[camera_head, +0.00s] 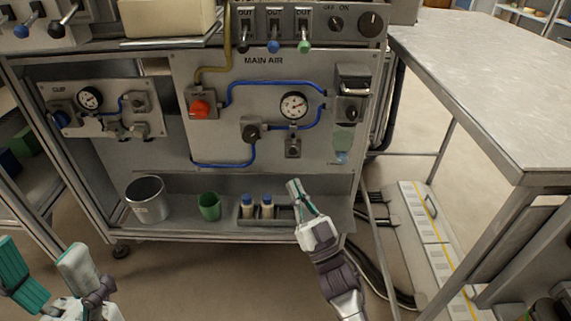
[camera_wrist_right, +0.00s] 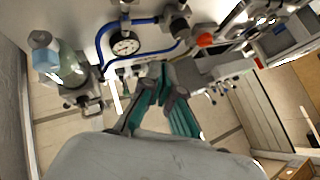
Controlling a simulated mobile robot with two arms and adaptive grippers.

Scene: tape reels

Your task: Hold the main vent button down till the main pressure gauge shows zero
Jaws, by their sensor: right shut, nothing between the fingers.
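The MAIN AIR panel (camera_head: 225,140) carries the main pressure gauge (camera_head: 294,105), a white dial whose reading is too small to tell. The gauge also shows in the right wrist view (camera_wrist_right: 125,44). A small grey block (camera_head: 293,148) sits below the gauge and may be the vent button; I cannot read a label. My right gripper (camera_head: 294,186) is shut and empty, below that block and in front of the lower shelf, apart from the panel. My left gripper (camera_head: 48,268) is at the lower left, its fingers apart, with nothing seen between them.
The panel also holds a red knob (camera_head: 200,108), a dark knob (camera_head: 252,130), blue tubing and a clear bowl (camera_head: 344,138). On the shelf stand a metal can (camera_head: 148,200), a green cup (camera_head: 209,207) and a bottle rack (camera_head: 285,214). A table (camera_head: 490,80) is at right.

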